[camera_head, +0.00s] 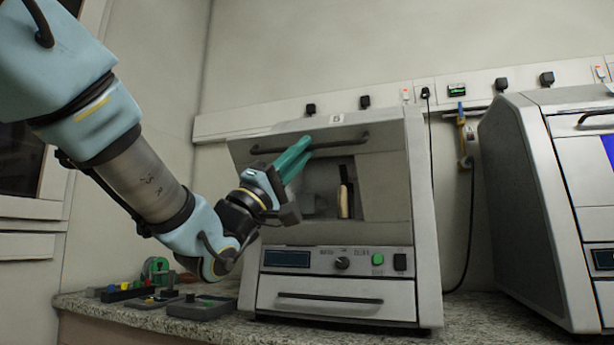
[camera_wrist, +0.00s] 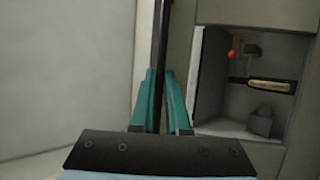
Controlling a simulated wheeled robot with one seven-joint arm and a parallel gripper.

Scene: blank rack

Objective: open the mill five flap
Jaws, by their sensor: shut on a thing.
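The mill with the 5 plate (camera_head: 429,220) is a grey cabinet on the counter. Its flap (camera_head: 375,137) appears swung up and outward, with a dark bar handle (camera_head: 345,144) across it. Below it the chamber shows, with a tan and black handled tool (camera_head: 345,200) inside; the tool also shows in the wrist view (camera_wrist: 270,85). My gripper (camera_head: 298,155) has its teal fingers shut on the left part of the bar. In the wrist view the bar (camera_wrist: 163,50) runs between the fingers (camera_wrist: 160,95). My fingers hide part of the flap and chamber.
A control panel (camera_head: 315,260) and a lower drawer (camera_head: 310,302) lie below the chamber. A second machine (camera_head: 530,200) stands at the right. Small coloured items and a dark tray (camera_head: 200,306) lie on the counter at the left, below my arm.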

